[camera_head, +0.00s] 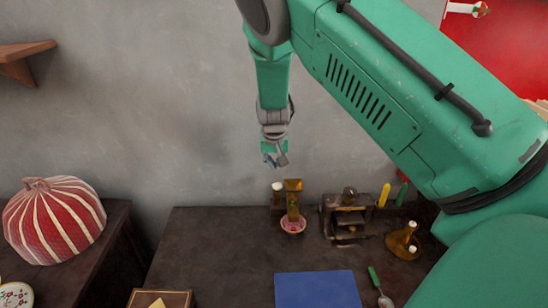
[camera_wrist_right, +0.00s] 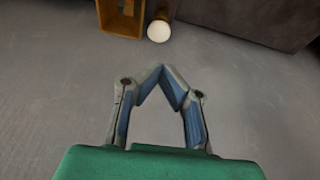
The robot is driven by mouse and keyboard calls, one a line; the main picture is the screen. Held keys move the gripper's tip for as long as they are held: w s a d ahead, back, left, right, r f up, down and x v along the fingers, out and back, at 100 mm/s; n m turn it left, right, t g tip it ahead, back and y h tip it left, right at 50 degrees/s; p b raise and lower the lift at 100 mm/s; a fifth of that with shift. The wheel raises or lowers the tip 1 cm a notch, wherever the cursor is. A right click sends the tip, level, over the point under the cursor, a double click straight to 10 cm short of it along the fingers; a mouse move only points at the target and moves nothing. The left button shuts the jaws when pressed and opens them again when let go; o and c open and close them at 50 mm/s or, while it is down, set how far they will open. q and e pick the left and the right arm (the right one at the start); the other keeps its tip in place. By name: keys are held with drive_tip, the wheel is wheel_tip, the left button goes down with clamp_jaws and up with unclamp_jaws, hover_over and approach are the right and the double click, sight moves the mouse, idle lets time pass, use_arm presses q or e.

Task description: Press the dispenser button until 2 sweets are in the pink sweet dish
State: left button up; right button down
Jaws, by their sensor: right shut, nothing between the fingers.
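The pink sweet dish (camera_head: 293,226) stands on the dark table below the brass-coloured dispenser (camera_head: 293,203). What lies in the dish is too small to count. In the right wrist view the top of the dispenser (camera_wrist_right: 121,22) shows at the upper edge, with a round white knob (camera_wrist_right: 159,31) beside it; this may be the button. The same pale knob shows left of the dispenser in the head view (camera_head: 277,187). My right gripper (camera_head: 275,162) is above and slightly left of the dispenser, apart from it. Its fingertips (camera_wrist_right: 165,72) meet with nothing between them. My left gripper is out of view.
A blue mat (camera_head: 317,289) lies at the table's front. A dark stand (camera_head: 346,219), a brass candle holder (camera_head: 403,241) and a green-handled tool (camera_head: 377,285) are to the right. A red striped cover (camera_head: 54,221) sits on the left table. The table left of the dish is clear.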

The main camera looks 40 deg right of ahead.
sight(277, 185)
drive_tip(key=x, duration=0.6)
drive_tip(key=shift+s+f, duration=0.15)
drive_tip(key=shift+f, duration=0.25)
drive_tip(key=shift+d+f, duration=0.1)
drive_tip(key=shift+f, duration=0.65)
